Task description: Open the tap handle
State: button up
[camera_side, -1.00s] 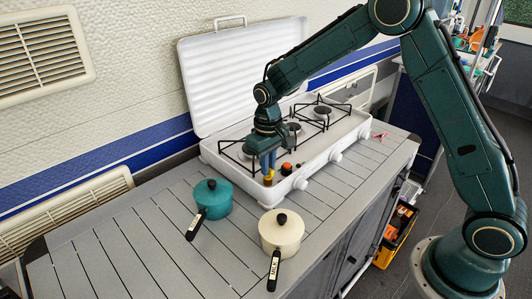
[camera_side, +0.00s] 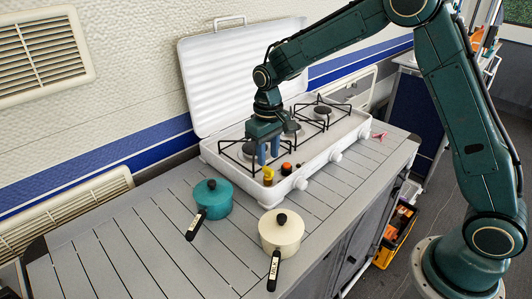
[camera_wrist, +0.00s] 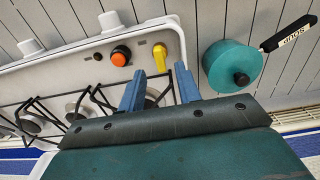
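The yellow tap handle (camera_side: 268,174) stands on the front left corner of the white stove, left of the orange-topped knob (camera_side: 286,168). My gripper (camera_side: 268,157) is above and slightly behind the handle in the side view, with its blue fingers apart. In the wrist view my gripper (camera_wrist: 160,82) is open and empty. The yellow handle (camera_wrist: 160,56) lies just beyond the fingertips, in line with the gap between them and not touching either. The handle's long side runs roughly along the fingers' direction there.
The stove (camera_side: 318,162) has an upright ribbed lid (camera_side: 225,75) behind it, black pan grates and white front knobs (camera_side: 335,157). A teal pot (camera_side: 212,200) and a cream pot (camera_side: 282,234) stand on the slatted table (camera_side: 150,240). The table's left part is clear.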

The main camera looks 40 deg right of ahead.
aim_at(268, 168)
notch_tip(268, 168, up, 10)
dwell(0.5)
jog(key=s+d+r+t, duration=0.25)
jog(key=s+r, duration=0.65)
jog(key=s, duration=0.5)
jog(key=s+d+f+t, duration=0.1)
jog(key=s+f+t, duration=0.1)
jog(key=s, duration=1.3)
jog(key=shift+s+f+t, duration=0.2)
jog(key=shift+s+t, duration=0.2)
jog(key=shift+t, duration=0.15)
